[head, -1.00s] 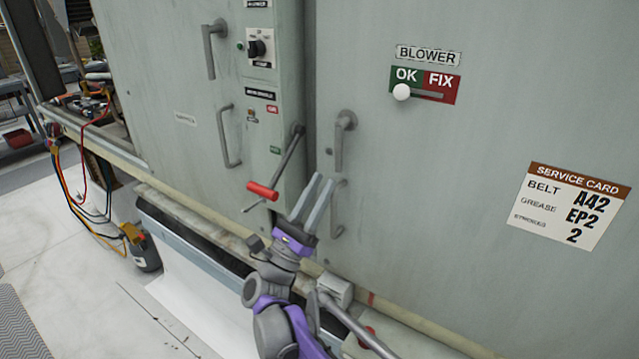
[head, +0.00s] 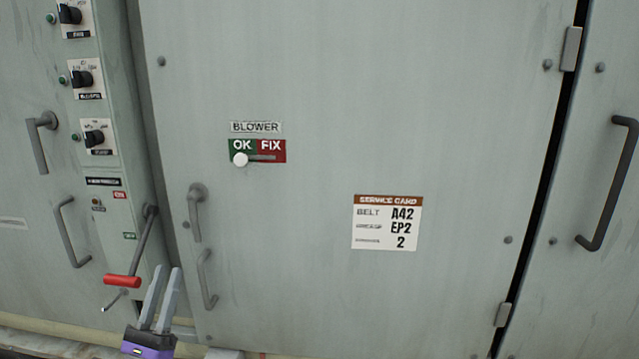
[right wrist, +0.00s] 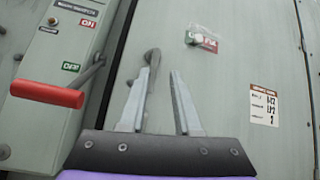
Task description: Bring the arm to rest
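My right gripper (head: 161,298) is at the bottom left of the head view, with its two grey fingers pointing up. In the right wrist view its fingers (right wrist: 160,100) stand apart with nothing between them. It is in front of the grey cabinet door, just right of a crank lever with a red grip (head: 122,281). The red grip also shows at the left of the right wrist view (right wrist: 48,94), apart from the fingers. My left gripper is in neither view now.
The cabinet door carries a BLOWER slider (head: 240,160) with its white knob on the OK side, a service card (head: 387,222) and a grey handle (head: 196,212). A panel with several rotary switches (head: 86,78) is at the left. Another door handle (head: 610,184) is at the far right.

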